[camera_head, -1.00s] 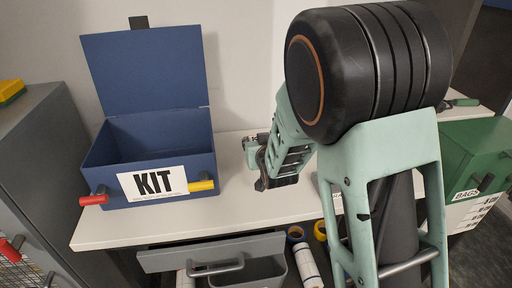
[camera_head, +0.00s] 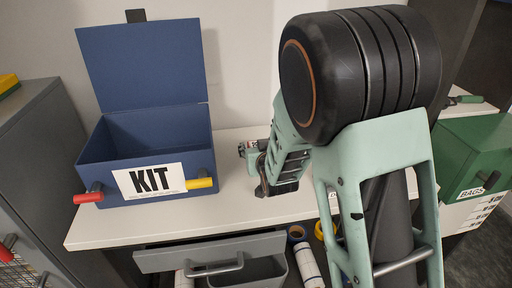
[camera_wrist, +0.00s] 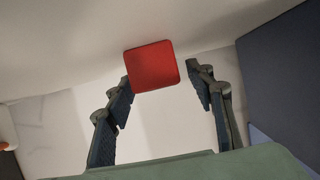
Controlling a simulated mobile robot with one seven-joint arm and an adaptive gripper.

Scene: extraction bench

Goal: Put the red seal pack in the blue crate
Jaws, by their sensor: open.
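The red seal pack (camera_wrist: 151,66) shows in the wrist view as a red square with rounded corners, just beyond and between the fingertips. My gripper (camera_wrist: 160,84) is open, and the pack lies nearer its left finger; I cannot tell whether they touch. In the head view my gripper (camera_head: 251,160) is low over the bench, right of the blue crate, and the pack is hidden. The blue crate (camera_head: 152,190) stands on the bench at left with its lid up and a KIT label on its front. A blue surface (camera_wrist: 285,85) fills the wrist view's right side.
The white bench top (camera_head: 225,205) is clear between crate and gripper. Red (camera_head: 88,197) and yellow (camera_head: 199,183) handles stick out from the crate's front. A grey drawer (camera_head: 210,252) is open below. A green box (camera_head: 474,158) stands at right, a grey cabinet (camera_head: 50,150) at left.

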